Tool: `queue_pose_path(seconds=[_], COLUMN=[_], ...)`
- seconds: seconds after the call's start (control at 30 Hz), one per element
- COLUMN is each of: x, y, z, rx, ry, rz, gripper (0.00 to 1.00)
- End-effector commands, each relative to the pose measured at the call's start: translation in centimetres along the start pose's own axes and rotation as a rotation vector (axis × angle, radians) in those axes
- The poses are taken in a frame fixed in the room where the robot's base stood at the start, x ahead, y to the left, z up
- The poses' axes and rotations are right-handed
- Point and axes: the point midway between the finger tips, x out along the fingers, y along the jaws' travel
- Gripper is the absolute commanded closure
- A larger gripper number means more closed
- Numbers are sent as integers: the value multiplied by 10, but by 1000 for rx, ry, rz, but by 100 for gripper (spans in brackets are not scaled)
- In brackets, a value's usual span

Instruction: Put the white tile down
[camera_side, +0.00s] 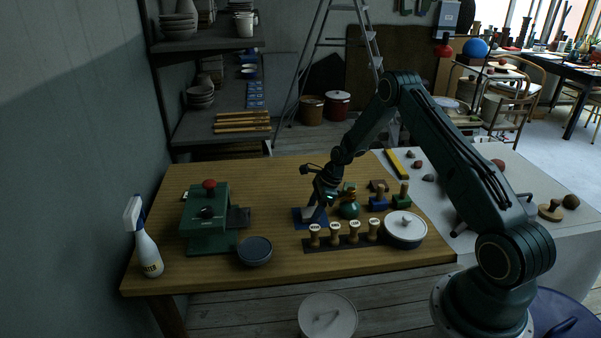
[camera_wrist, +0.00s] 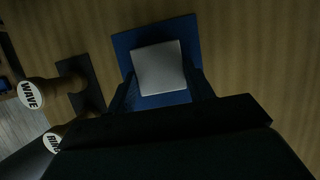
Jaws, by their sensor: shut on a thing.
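The white tile (camera_wrist: 159,67) is a small pale square, seen in the wrist view between the two fingers of my gripper (camera_wrist: 160,91). It lies over a blue square mat (camera_wrist: 124,42); I cannot tell whether it touches the mat. In the side view the tile (camera_side: 309,213) shows as a pale patch at my gripper (camera_side: 315,206), low over the blue mat (camera_side: 299,222) on the wooden table. My gripper is shut on the tile, and its fingers partly hide the tile and mat.
A rack of labelled wooden stamps (camera_side: 335,243) stands just in front of the mat. A green press (camera_side: 206,221) is to the left, with a dark round dish (camera_side: 255,251) near it.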

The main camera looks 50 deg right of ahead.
Motion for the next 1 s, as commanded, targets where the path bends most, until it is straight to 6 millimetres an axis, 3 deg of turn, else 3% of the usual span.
queue_pose_path(seconds=[0.2, 0.23, 0.33, 0.77, 1.0], x=[3, 3, 2, -1, -21], y=[0, 0, 0, 0, -1], z=[-1, -1, -1, 0, 0], rx=[0, 0, 0, 0, 1], ry=[0, 0, 0, 0, -1], rz=[0, 0, 0, 0, -3], gripper=[73, 44, 26, 26, 26])
